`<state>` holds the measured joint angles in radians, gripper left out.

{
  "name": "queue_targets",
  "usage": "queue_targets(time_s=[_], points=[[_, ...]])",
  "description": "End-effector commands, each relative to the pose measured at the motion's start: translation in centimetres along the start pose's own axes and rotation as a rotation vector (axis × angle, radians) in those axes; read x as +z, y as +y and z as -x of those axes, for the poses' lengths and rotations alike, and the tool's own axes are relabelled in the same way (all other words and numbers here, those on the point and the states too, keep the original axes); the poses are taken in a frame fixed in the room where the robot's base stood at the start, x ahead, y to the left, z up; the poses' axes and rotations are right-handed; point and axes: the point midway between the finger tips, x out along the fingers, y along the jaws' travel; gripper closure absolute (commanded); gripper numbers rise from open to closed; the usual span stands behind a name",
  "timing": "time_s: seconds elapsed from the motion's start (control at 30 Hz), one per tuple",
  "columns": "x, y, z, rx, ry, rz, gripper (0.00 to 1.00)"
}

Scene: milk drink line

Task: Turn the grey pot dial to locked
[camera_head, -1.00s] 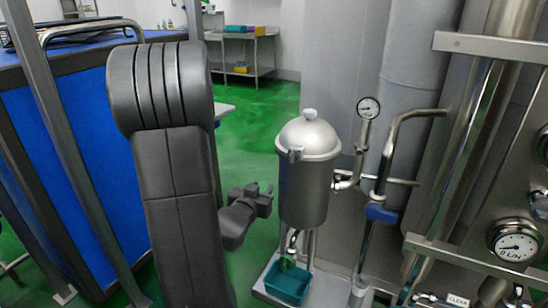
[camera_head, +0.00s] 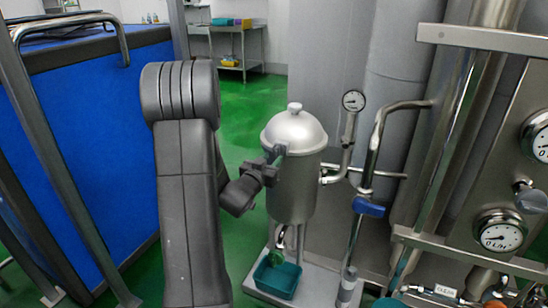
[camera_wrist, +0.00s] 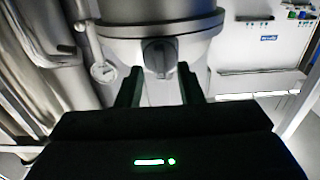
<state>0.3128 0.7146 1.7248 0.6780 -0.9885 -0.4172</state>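The steel pot (camera_head: 292,190) with a domed lid (camera_head: 295,132) stands upright in the middle of the head view. Its grey dial (camera_wrist: 158,57) shows on the pot's front just under the rim in the wrist view, with its grip ridge about upright. The dial (camera_head: 279,150) is small in the head view, beside my gripper (camera_head: 271,165). In the wrist view my gripper (camera_wrist: 160,76) is open, with one dark finger on each side below the dial. I cannot tell whether the fingers touch it. No dial markings are readable.
A teal bin (camera_head: 278,278) sits on the stand under the pot's spout. A gauge (camera_head: 353,101) and a pipe with a blue handle (camera_head: 368,207) stand to the right. A blue-panelled frame (camera_head: 90,140) is at the left. Green floor (camera_head: 245,105) is open behind.

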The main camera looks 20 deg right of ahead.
Motion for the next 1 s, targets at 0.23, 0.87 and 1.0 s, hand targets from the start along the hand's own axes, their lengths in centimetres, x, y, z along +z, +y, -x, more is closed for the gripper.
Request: queue_targets(time_s=[0.23,0.87,1.0], points=[[0.0,0.0,-2.4,0.000,0.001,0.000,0.66],[0.0,0.0,-2.5,-0.001,0.000,-0.001,1.00],[0.1,0.0,-2.5,-0.001,0.000,-0.013,1.00]])
